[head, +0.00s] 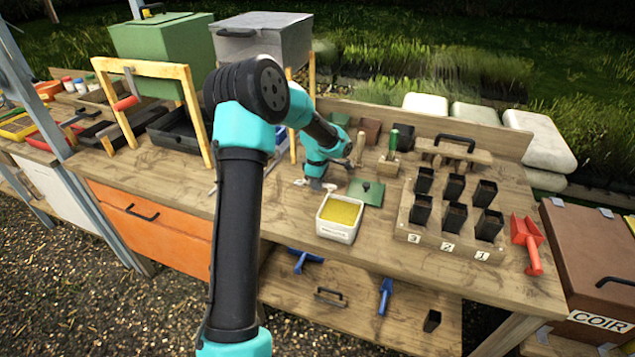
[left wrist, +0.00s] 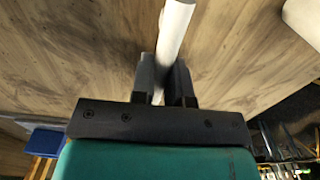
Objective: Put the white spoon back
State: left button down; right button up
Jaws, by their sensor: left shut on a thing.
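The white spoon shows in the left wrist view as a white handle (left wrist: 174,32) running up between the fingers of my left gripper (left wrist: 163,78), which is shut on it. In the head view my left gripper (head: 316,182) is low over the bench, just behind the white tub (head: 338,232) of yellow granules. Small white bits of the spoon (head: 329,187) show beside the gripper there; the rest is hidden. I cannot tell whether the spoon touches the bench. My right gripper is in neither view.
A green square plate with a knob (head: 366,191) lies right of the gripper. A wooden rack (head: 408,228) with several black pots stands further right, with a red scoop (head: 527,240) beyond. The bench's front strip is fairly clear.

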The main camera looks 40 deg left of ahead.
pick_arm(q)
jog(key=shift+f, duration=0.2)
jog(key=c, duration=1)
grip_release()
jog(key=shift+c, duration=0.2)
notch_tip(320, 180, up, 17)
jog(key=shift+r, duration=0.2)
